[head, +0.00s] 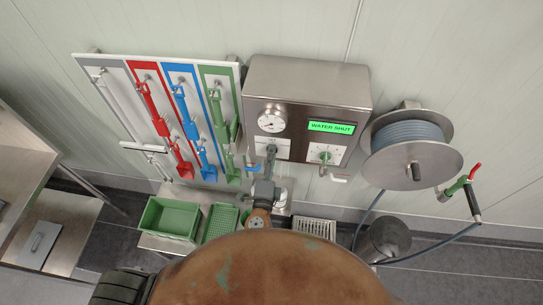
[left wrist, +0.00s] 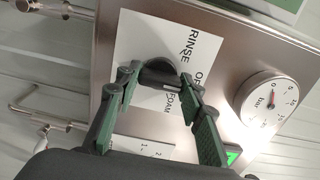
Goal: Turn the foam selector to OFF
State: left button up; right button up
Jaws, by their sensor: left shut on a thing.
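The foam selector is a dark knob (left wrist: 158,72) on a white label plate (left wrist: 140,45) marked RINSE, OFF and FOAM, seen in the left wrist view. In the head view, its plate is low on the left of the steel control box (head: 310,80), partly hidden by my gripper. My left gripper (left wrist: 160,78) is shut on the knob, with one finger on each side. It also shows in the head view (head: 271,150), reaching up to the plate. I cannot tell clearly which word the knob points to. My right gripper is in neither view.
The box carries a pressure gauge (head: 271,118), a green display (head: 331,127) reading WATER SHUT and a second dial (head: 325,157). A blue-handled valve (head: 252,168) sits close below the selector. A hose reel (head: 412,150) is right; a tool board (head: 115,85) is left.

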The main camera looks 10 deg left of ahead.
pick_arm(q)
jog(key=o, duration=1.2)
jog(key=s, duration=1.2)
